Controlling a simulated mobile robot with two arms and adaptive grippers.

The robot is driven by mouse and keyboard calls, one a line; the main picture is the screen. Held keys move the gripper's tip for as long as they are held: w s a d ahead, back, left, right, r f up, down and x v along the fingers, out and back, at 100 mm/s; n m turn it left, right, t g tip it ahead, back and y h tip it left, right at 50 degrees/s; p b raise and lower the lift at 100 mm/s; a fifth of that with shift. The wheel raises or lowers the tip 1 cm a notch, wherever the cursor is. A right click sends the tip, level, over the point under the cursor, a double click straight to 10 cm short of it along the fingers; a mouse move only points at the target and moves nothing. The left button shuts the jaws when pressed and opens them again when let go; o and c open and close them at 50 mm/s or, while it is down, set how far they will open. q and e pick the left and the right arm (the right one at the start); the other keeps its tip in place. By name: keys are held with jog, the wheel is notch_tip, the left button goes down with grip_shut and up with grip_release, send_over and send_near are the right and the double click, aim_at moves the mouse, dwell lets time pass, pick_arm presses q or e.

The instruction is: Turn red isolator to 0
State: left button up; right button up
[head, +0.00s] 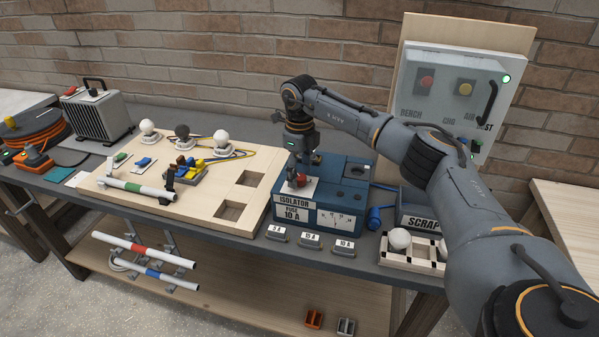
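The red isolator (301,181) is a small red knob on a pale plate on top of the blue box (287,217) labelled "ISOLATOR" and "FUSE 10 A". My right gripper (299,173) points down right over the knob, with its fingertips at the knob's height. The fingers and knob overlap in the head view, so I cannot tell whether they grip it or stand around it. The knob's pointer and the 0 mark are too small or hidden to read. My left gripper is not in view.
A dial meter (335,221) is on the box front. Several fuses, one being this fuse (310,241), lie before the box. A wooden board (226,179) with lamps is left. The scrap box (420,215) and bulb tray (412,257) are right. A switch panel (452,95) stands behind.

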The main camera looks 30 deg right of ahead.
aim_at(299, 176)
notch_tip(299, 176, up, 12)
dwell(0.6)
dwell(0.5)
